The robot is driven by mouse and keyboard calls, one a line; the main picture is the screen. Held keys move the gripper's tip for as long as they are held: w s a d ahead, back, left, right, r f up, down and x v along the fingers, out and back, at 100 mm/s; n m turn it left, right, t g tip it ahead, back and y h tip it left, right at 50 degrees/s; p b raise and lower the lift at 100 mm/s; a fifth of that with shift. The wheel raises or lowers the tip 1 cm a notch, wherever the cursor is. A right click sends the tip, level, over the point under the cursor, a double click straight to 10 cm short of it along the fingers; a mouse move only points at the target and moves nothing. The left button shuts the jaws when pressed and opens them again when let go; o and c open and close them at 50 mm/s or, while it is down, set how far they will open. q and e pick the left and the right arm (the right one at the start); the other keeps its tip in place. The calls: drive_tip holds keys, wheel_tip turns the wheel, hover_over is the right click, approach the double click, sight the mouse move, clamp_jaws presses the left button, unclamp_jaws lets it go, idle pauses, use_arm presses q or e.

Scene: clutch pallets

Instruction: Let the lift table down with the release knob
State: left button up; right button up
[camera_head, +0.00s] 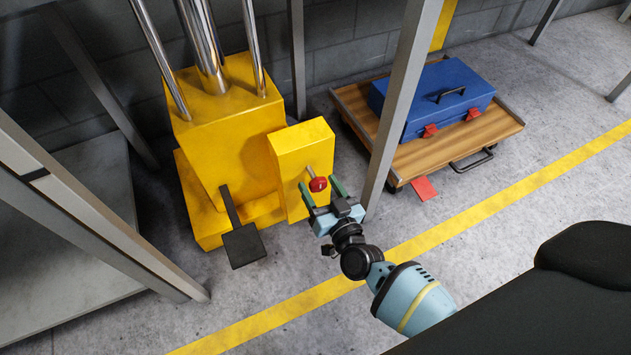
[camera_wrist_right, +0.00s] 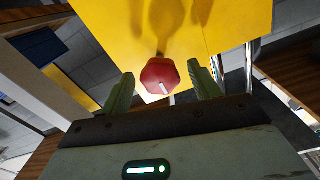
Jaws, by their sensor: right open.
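The red release knob (camera_head: 318,184) sticks out on a short metal stem from the yellow box (camera_head: 290,160) at the front of the lift table's yellow base (camera_head: 228,135). My right gripper (camera_head: 322,190) is open in front of the box, its two green fingers on either side of the knob's line. In the right wrist view the knob (camera_wrist_right: 160,77) shows between the open fingertips, apart from both. I cannot tell how far the fingers reach past it. The lift table's top is not in view; chrome columns (camera_head: 205,45) rise from the base. My left gripper is not in view.
A black foot pedal (camera_head: 243,245) juts out from the base, left of the knob. A grey post (camera_head: 402,95) stands close to the right of my gripper. A wooden cart (camera_head: 480,133) carries a blue toolbox (camera_head: 440,92) behind it. The floor by the yellow line (camera_head: 500,193) is clear.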

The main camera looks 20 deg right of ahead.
drive_tip(key=shift+w, duration=0.9)
drive_tip(key=shift+w+b, duration=0.25)
drive_tip(key=shift+b, duration=0.05)
drive_tip(key=c, duration=1)
